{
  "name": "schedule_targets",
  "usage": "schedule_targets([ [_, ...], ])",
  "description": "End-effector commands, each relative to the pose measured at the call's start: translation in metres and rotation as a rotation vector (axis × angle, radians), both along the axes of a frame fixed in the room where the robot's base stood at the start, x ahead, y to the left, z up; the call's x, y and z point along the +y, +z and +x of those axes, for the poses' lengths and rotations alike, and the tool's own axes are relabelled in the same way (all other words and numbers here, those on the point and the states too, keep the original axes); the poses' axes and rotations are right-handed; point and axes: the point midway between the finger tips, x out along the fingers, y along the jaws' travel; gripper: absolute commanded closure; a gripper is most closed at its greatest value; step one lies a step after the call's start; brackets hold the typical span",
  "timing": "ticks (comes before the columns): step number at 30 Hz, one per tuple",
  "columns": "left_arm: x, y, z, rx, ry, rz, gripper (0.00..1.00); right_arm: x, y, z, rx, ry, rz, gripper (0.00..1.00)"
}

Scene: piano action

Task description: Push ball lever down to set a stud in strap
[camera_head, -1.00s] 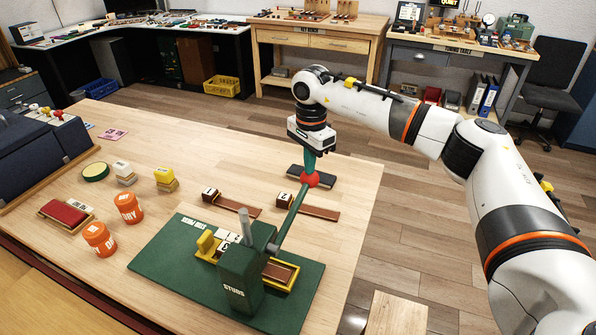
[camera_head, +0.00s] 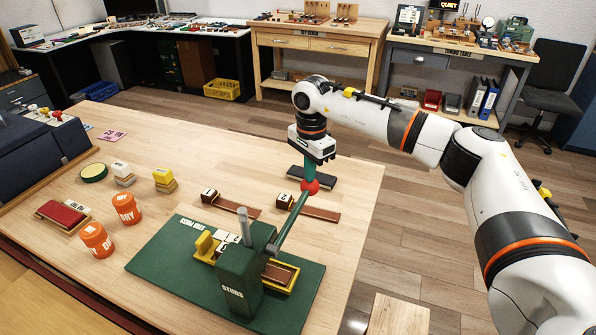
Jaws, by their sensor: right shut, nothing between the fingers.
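The green stud press (camera_head: 238,275) stands on a green mat (camera_head: 170,262) at the front of the table. Its lever (camera_head: 290,222) slants up and back to a red ball (camera_head: 311,186). My right gripper (camera_head: 309,176) points down with its teal fingers shut and empty, the tips at the top of the red ball; they look to be touching it. A strap (camera_head: 281,275) lies in the yellow holder (camera_head: 292,289) beside the press, partly hidden by the press and lever. My left gripper is not in view.
Two brown straps (camera_head: 236,204) with numbered blocks lie behind the mat, the other strap (camera_head: 320,212) near the lever. A dark pad (camera_head: 318,178) lies behind the ball. Orange jars (camera_head: 126,208) stand at the left. The table's right edge is near.

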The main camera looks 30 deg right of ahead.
Motion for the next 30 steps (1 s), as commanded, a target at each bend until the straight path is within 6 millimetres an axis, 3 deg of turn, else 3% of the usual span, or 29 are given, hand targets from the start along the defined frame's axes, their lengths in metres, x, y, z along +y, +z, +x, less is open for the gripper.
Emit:
schedule_targets([
  [8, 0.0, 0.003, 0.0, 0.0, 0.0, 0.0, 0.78, 0.001, 0.003, 0.0, 0.001, 0.001, 0.0, 1.0],
  [30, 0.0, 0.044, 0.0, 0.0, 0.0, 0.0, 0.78, 0.0, 0.064, 0.0, -0.001, -0.001, -0.001, 1.0],
])
